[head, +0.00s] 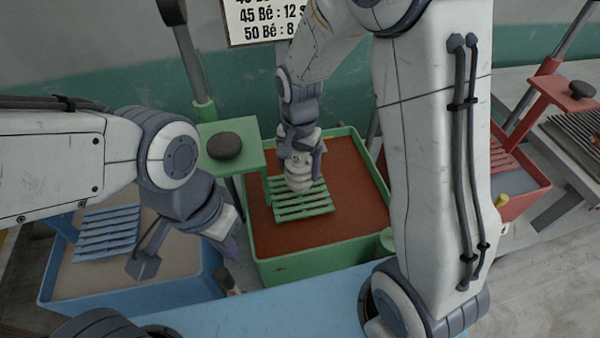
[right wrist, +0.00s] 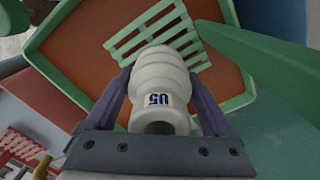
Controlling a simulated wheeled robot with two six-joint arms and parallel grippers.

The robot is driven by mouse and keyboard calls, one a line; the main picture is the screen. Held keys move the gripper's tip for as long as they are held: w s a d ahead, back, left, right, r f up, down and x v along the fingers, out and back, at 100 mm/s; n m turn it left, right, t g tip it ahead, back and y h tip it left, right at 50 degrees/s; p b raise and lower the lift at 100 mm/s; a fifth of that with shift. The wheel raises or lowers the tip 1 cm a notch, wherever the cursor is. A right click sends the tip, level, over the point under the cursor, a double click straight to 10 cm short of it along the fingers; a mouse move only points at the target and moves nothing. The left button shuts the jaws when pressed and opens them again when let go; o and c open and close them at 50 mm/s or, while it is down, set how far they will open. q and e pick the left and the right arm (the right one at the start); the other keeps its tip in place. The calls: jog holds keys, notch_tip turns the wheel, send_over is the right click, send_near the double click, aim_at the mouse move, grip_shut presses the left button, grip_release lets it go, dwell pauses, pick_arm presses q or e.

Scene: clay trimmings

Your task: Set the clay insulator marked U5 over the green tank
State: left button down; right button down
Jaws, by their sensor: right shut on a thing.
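The white ribbed clay insulator (head: 299,177) hangs over the green tank in the head view. In the right wrist view the insulator (right wrist: 155,75) shows a label reading U5. My right gripper (head: 304,155) is shut on it, with one finger (right wrist: 162,100) on each side. The green tank (head: 325,263) holds red-brown liquid and a pale green slatted rack (head: 290,208); the rack also shows in the right wrist view (right wrist: 128,38). The insulator's lower end overlaps the rack in the head view; I cannot tell whether they touch. My left gripper (head: 225,238) is left of the green tank, its jaw opening unclear.
A blue tank (head: 130,298) with a blue rack (head: 107,232) stands left. A red tank (head: 522,203) stands right. A sign (head: 268,22) hangs behind.

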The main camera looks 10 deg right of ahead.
aim_at(299, 177)
jog(key=shift+f, duration=1.7)
jog(key=shift+f, duration=0.1)
jog(key=shift+f, duration=0.15)
grip_release()
jog(key=shift+s, duration=0.1)
notch_tip(299, 177, up, 12)
jog(key=shift+r, duration=0.25)
